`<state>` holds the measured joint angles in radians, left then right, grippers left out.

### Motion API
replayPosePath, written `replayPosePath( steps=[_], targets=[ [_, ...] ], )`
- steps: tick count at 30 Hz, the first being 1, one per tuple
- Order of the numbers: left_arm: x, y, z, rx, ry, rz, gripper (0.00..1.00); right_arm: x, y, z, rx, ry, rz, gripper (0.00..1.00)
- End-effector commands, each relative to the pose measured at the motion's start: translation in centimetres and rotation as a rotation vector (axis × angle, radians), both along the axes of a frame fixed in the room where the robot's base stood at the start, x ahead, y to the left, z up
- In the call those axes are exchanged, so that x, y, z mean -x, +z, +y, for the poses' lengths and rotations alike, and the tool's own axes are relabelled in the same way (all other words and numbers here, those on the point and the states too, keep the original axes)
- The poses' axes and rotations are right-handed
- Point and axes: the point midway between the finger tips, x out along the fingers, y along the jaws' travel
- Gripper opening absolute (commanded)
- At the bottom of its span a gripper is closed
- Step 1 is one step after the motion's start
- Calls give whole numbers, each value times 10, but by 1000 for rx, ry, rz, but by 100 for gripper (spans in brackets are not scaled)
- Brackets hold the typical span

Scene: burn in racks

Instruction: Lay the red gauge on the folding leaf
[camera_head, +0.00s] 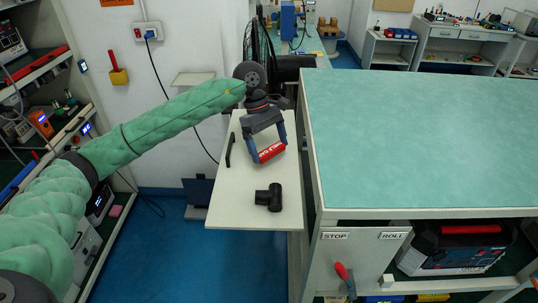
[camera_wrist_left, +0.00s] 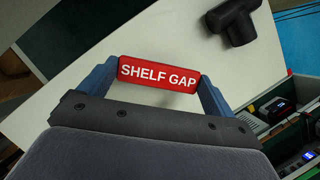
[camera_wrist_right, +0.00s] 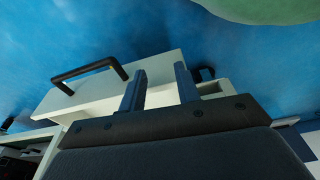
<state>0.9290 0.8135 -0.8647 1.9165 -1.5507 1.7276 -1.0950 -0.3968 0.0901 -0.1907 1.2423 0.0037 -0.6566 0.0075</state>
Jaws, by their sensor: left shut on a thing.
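The red gauge (camera_head: 271,152) is a small red block with white lettering. In the left wrist view its face reads "SHELF GAP" (camera_wrist_left: 158,75). My left gripper (camera_head: 266,150) is shut on it, with a blue finger at each end. The folding leaf (camera_head: 230,204) is a pale board at the cart's left side. The gauge is over the leaf; I cannot tell whether it touches. My right gripper (camera_wrist_right: 158,80) shows only in the right wrist view, its fingers apart with nothing held between them.
A black T-shaped piece (camera_head: 269,197) lies on the leaf near its front. A thin black handle (camera_head: 230,150) is at the leaf's left. The cart's green top (camera_head: 420,140) is clear. A rack (camera_head: 60,130) with devices stands at the far left.

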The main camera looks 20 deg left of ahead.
Motion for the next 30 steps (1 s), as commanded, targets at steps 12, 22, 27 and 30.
replayPosePath(
  steps=[12, 22, 27, 30],
  targets=[
    [0, -36, 0, 0, 1, -2, 67, 2, -2, -2, 2, 1, 1, 32],
    [0, -37, 0, 0, -1, -2, 67, 1, -2, -2, 2, 0, 7, 32],
    [0, -38, 0, 0, 0, -1, 92, -8, 6, 1, -1, -1, -3, 32],
    [0, -38, 0, 0, 0, -1, 100, -11, 9, 3, -3, -2, -9, 32]
  ],
)
